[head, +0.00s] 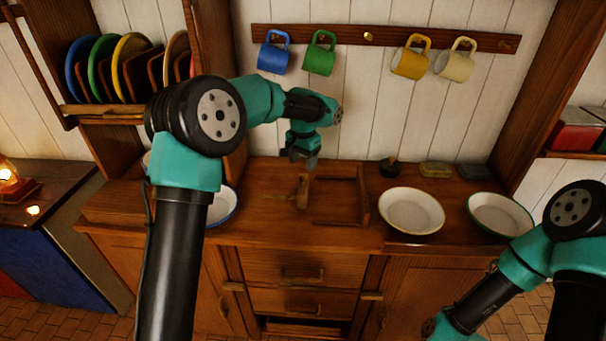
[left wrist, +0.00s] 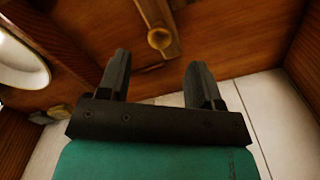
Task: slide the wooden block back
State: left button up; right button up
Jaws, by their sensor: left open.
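The wooden block (head: 303,191) looks like a narrow upright piece on the counter, at the left end of a low wooden frame (head: 364,196). In the left wrist view the wooden block (left wrist: 150,14) bears a round brass-coloured knob (left wrist: 159,39). My left gripper (head: 302,162) is open and points down, just behind and above the block in the head view. In the left wrist view its two fingers (left wrist: 159,64) are apart with nothing between them, and the knob lies just beyond their tips. I cannot tell whether they touch the block.
A cream bowl (head: 411,210) and a green-rimmed bowl (head: 500,214) stand to the right on the counter (head: 340,235). A blue-rimmed dish (head: 223,205) is partly hidden by my left arm. A small dark pot (head: 390,168) stands near the wall. Mugs hang above on a rail (head: 380,37).

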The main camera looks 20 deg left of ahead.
aim_at(303, 176)
pick_arm(q)
notch_tip(303, 176, down, 5)
jog(key=shift+f, duration=0.2)
jog(key=shift+c, duration=0.3)
grip_shut()
dwell(0.4)
